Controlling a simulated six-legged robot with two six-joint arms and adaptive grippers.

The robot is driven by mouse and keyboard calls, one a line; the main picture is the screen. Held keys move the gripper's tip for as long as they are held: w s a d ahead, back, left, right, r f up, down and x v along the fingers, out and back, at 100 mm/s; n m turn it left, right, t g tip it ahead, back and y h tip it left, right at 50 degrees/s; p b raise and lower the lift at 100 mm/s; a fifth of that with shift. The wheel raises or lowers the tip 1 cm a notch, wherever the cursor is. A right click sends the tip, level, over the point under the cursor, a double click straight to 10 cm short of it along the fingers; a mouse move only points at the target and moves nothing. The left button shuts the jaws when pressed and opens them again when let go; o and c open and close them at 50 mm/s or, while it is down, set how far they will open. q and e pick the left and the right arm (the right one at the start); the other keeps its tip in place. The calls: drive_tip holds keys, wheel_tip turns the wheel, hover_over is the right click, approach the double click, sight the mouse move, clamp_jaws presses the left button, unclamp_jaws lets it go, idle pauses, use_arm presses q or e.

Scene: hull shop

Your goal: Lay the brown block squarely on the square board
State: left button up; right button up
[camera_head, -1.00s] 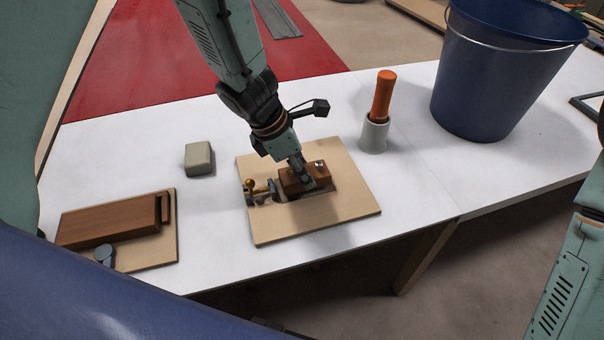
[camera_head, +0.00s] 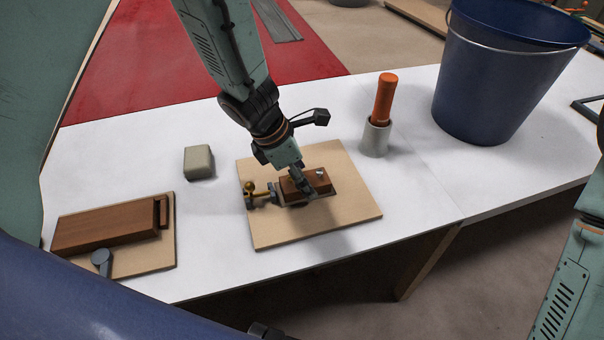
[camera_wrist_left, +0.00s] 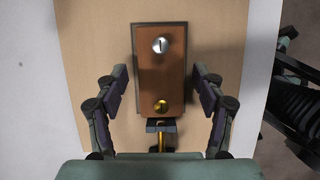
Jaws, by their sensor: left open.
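The brown block (camera_head: 297,183) lies flat on the square board (camera_head: 350,215), with a silver knob at one end and a brass one at the other. In the left wrist view the block (camera_wrist_left: 162,75) looks roughly parallel to the sides of the board (camera_wrist_left: 90,40), and a narrow grey edge shows around it. My left gripper (camera_head: 303,190) is over the block. In the left wrist view its open fingers (camera_wrist_left: 161,72) stand on both sides of the block, with a gap on each side. My right gripper is not in view.
A brass-knobbed clamp (camera_head: 257,192) sits beside the block's left end. A beige block (camera_head: 199,162) and a brown box (camera_head: 105,228) on another board lie left. An orange-handled tool (camera_head: 384,98) in a grey cup and a blue bucket (camera_head: 500,75) stand right. White table is clear between.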

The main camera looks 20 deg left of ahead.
use_arm(q)
drive_tip(key=shift+r, duration=0.25)
drive_tip(key=p+v, duration=0.6)
drive_tip(key=v, duration=0.6)
